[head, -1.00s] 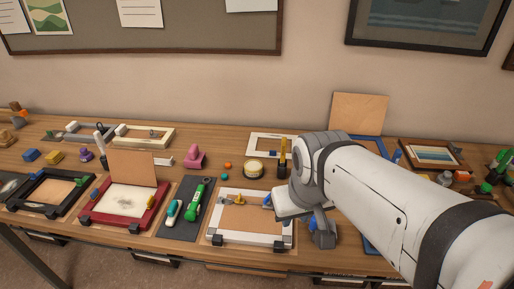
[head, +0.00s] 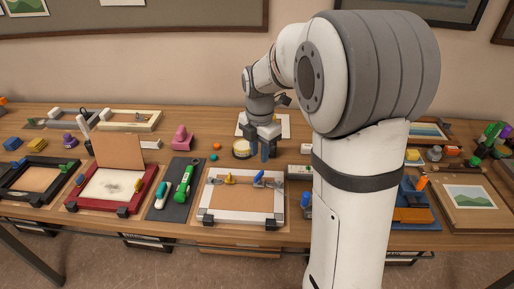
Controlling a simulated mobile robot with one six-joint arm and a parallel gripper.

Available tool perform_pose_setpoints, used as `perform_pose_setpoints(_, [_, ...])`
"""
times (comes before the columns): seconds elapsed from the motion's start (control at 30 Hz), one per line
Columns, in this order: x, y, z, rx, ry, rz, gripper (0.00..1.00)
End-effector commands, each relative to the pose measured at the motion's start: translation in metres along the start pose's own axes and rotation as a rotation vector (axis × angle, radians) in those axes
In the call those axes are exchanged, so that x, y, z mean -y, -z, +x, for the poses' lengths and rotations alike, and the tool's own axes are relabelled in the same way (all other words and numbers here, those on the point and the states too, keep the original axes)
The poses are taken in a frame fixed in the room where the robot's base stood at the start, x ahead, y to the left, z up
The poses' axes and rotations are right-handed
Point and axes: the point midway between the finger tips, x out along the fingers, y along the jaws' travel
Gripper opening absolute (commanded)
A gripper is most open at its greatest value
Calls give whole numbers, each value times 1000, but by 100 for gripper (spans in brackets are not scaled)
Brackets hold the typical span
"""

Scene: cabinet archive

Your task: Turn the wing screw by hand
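Small wing-shaped pieces sit on several picture frames. On the white frame (head: 205,205) at the front middle, a yellow wing piece (head: 230,178) stands at the back edge. A blue wing piece (head: 258,177) is to its right on a grey metal part. I cannot tell which is the task's wing screw. My gripper (head: 264,151) points down behind and above the white frame's back edge, apart from the wing pieces as far as I can see. Its blue fingertips are small in view, and their gap is unclear. I see nothing held in it.
A red frame (head: 72,203) with an upright brown board (head: 118,150) stands to the left. A dark mat (head: 160,208) holds a green-handled tool (head: 184,182). A round tin (head: 241,149) stands close left of my gripper. My arm hides part of the table's right side.

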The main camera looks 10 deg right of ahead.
Motion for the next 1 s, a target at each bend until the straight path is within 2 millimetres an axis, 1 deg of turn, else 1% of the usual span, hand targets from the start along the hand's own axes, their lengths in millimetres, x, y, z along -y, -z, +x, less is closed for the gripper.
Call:
perform_pose_setpoints(0.1, [-3, -2, 6, -2, 4, -36, 26])
perform_pose_setpoints(0.27, [-2, -2, 21, -3, 4, -38, 26])
perform_pose_setpoints(0.77, [-2, -2, 81, -2, 4, -34, 26])
perform_pose_setpoints(0.83, [-2, -2, 76, -2, 3, -34, 26])
perform_pose_setpoints(1.0, [-2, -2, 78, -2, 3, -34, 26])
